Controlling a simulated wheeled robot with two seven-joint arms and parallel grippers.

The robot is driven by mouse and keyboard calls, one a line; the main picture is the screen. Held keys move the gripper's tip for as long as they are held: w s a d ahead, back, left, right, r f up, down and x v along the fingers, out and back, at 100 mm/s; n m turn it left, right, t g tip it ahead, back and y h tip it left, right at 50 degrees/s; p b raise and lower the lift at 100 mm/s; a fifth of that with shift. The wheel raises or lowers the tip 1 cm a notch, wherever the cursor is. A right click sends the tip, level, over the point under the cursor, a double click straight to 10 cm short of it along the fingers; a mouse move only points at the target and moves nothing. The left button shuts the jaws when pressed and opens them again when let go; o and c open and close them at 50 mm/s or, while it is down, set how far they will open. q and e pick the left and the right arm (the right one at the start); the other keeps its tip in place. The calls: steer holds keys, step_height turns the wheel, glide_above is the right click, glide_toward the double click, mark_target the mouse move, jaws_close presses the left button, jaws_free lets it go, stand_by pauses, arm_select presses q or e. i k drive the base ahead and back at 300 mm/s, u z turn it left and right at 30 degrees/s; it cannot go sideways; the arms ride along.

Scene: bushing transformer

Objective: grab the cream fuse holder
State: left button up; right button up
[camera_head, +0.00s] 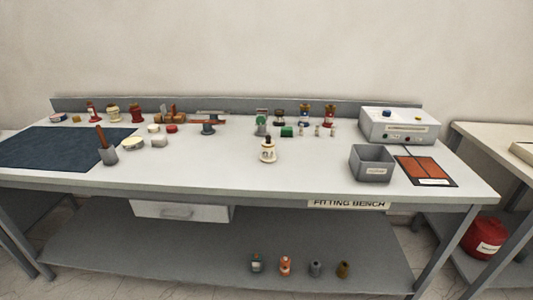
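A small cream fitting (268,152) with a dark top stands upright near the middle of the fitting bench, in front of the back row of parts. It looks like the cream fuse holder, though its label is too small to read. A second cream-yellow part (113,114) with a reddish top stands at the back left of the bench. Neither of my grippers shows in the head view, and nothing touches the cream fitting.
The grey bench (220,180) has clear room around the cream fitting. A grey open bin (372,164), a red-orange mat (424,168) and a grey instrument box (399,126) are right.

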mark_target(268, 155)
steer(key=z, duration=2.1)
steer(key=i, duration=2.65)
steer(key=u, duration=3.1)
